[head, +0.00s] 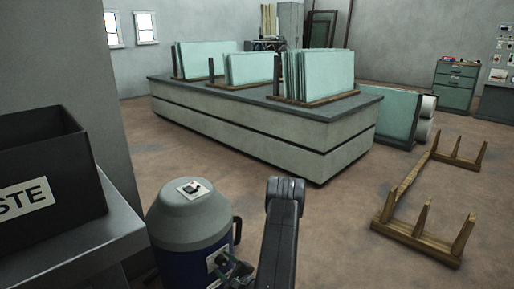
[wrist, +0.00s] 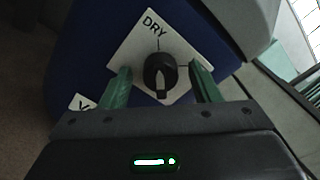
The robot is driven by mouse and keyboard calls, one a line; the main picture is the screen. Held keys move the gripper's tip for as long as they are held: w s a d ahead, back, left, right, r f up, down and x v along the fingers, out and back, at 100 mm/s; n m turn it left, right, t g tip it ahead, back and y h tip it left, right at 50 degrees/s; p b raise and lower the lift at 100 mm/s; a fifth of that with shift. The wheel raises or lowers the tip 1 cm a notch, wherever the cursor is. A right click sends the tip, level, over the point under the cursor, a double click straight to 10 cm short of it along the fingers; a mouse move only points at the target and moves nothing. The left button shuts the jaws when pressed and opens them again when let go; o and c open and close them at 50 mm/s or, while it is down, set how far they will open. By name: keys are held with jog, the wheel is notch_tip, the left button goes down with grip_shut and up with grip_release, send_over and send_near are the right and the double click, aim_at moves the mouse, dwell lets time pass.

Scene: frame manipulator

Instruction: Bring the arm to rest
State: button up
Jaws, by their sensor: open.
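My gripper (wrist: 160,72) is open, with its two green fingers on either side of a black knob (wrist: 160,66). A gap shows between each finger and the knob. The knob sits on a white plate (wrist: 128,52) marked "DRY" on a blue body; a second white label is partly cut off at lower left. In the head view my black arm (head: 280,235) reaches down at the lower middle.
A dark waste bin (head: 75,200) stands on a grey bench (head: 110,245) at left. A long counter (head: 250,130) with glass sheets (head: 320,75) in racks is behind. A wooden rack (head: 415,238) lies on the floor at right. Floor between arm and rack is clear.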

jog(key=m+p, duration=0.1)
jog(key=m, duration=0.1)
jog(key=m+p, duration=0.1)
jog(key=m, duration=0.2)
jog(key=shift+d+r+p, duration=0.1)
jog(key=shift+r+p, duration=0.1)
jog(key=shift+p, duration=0.1)
jog(key=shift+w+f+m+p, duration=0.1)
jog(key=shift+m+p, duration=0.9)
jog(key=shift+m, duration=0.6)
